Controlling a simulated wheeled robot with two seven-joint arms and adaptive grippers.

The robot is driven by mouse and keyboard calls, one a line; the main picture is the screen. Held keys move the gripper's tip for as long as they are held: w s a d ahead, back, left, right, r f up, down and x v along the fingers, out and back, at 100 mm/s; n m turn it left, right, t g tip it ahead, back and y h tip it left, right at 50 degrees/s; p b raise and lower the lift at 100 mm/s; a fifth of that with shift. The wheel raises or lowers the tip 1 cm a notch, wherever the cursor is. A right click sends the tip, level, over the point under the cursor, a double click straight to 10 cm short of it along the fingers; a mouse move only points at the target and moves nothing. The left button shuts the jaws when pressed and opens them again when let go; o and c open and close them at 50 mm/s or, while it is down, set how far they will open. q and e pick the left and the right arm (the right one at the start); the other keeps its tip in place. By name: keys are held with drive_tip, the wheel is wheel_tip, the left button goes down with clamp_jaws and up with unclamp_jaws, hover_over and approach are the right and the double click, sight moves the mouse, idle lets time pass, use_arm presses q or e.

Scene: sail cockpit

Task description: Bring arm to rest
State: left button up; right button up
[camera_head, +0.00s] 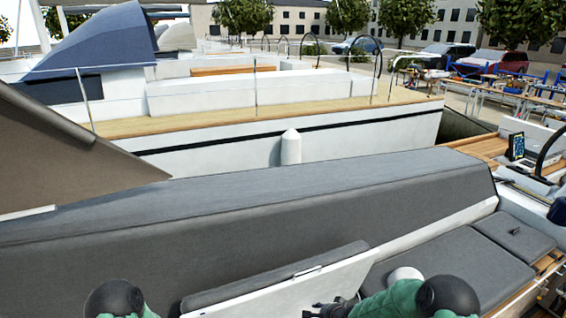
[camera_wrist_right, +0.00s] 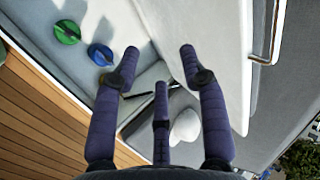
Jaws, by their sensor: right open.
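My right arm (camera_head: 428,298) comes in at the bottom right of the head view. Its dark right gripper (camera_head: 332,308) is at the bottom edge, by the raised white seat lid (camera_head: 300,290). In the wrist view the purple fingers of the right gripper (camera_wrist_right: 159,54) are spread apart with nothing held between them. The white lid (camera_wrist_right: 218,45) lies behind the right finger; whether they touch I cannot tell. My left arm (camera_head: 115,298) shows only as a dark and green joint at the bottom left; its gripper is out of view.
A green round piece (camera_wrist_right: 67,32) and a blue one (camera_wrist_right: 100,54) lie on a pale surface. A metal bar handle (camera_wrist_right: 265,52) is on the right. Grey cushions (camera_head: 440,265) line the bench. A laptop (camera_head: 517,148) stands at far right. Another boat (camera_head: 290,115) lies behind.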

drive_tip(key=s+a+f+n+g+b, duration=0.2)
drive_tip(key=s+f+b, duration=0.7)
drive_tip(key=s+f, duration=0.5)
drive_tip(key=s+a+f+n+g+b, duration=0.1)
drive_tip(key=s+f+n+g+b, duration=0.3)
drive_tip(key=s+f, duration=1.1)
drive_tip(key=s+n+b, duration=0.3)
drive_tip(key=s+b, duration=0.2)
drive_tip(key=b, duration=0.1)
drive_tip(key=shift+s+a+f+g, duration=0.3)
drive_tip(key=shift+a+g, duration=0.1)
drive_tip(key=shift+d, duration=0.1)
